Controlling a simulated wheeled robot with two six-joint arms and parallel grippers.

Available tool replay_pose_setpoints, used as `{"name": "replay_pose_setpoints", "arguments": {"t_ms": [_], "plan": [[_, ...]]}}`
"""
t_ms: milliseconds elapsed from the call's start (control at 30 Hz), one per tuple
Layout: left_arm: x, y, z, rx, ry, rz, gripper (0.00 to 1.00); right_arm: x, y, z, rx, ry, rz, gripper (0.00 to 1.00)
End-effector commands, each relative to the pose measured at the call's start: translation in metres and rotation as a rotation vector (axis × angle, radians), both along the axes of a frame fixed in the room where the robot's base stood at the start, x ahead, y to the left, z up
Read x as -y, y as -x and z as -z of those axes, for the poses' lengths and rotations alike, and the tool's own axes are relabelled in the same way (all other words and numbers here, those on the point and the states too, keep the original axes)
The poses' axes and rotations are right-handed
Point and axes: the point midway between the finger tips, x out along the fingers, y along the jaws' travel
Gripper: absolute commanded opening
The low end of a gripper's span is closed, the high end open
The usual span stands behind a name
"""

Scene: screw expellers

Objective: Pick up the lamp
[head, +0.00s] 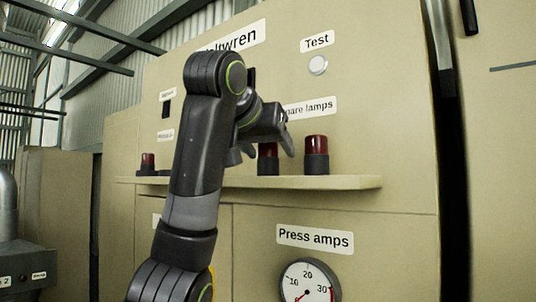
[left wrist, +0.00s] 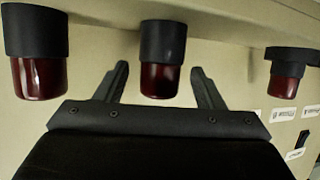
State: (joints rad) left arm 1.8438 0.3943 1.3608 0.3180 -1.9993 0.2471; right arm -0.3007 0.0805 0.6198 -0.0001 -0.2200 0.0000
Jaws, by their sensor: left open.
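Three red lamps with black bases stand upright on the shelf in the head view: a left lamp (head: 148,160), a middle lamp (head: 268,168) and a right lamp (head: 316,146). My left gripper (head: 263,153) is open at the middle lamp, and its fingers partly hide that lamp. The left wrist view is upside down. There the middle lamp (left wrist: 160,80) shows between the two open fingertips (left wrist: 160,69), with gaps on both sides. The right lamp (left wrist: 38,78) and left lamp (left wrist: 284,84) show to either side. My right gripper is not in view.
The beige shelf (head: 345,182) juts from a tall cabinet panel. Above it are a "Spare lamps" label (head: 311,108) and a white Test button (head: 318,65). Below are a "Press amps" label (head: 315,238) and a round gauge (head: 308,283). The right lamp stands close beside the middle one.

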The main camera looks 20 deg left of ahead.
Motion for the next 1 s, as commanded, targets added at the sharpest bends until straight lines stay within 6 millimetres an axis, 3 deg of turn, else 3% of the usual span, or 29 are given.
{"name": "replay_pose_setpoints", "arguments": {"t_ms": [100,467,767,1000], "plan": [[0.000,0.000,0.000,0.000,0.000,0.000,0.60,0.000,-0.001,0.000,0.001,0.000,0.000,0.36],[0.000,0.000,0.000,0.001,0.000,0.000,0.13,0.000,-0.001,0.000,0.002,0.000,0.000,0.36],[0.000,0.000,-0.002,0.001,0.000,0.000,0.13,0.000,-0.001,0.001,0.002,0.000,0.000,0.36],[0.000,0.001,-0.015,0.001,0.001,0.000,0.13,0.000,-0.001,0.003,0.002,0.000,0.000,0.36]]}}
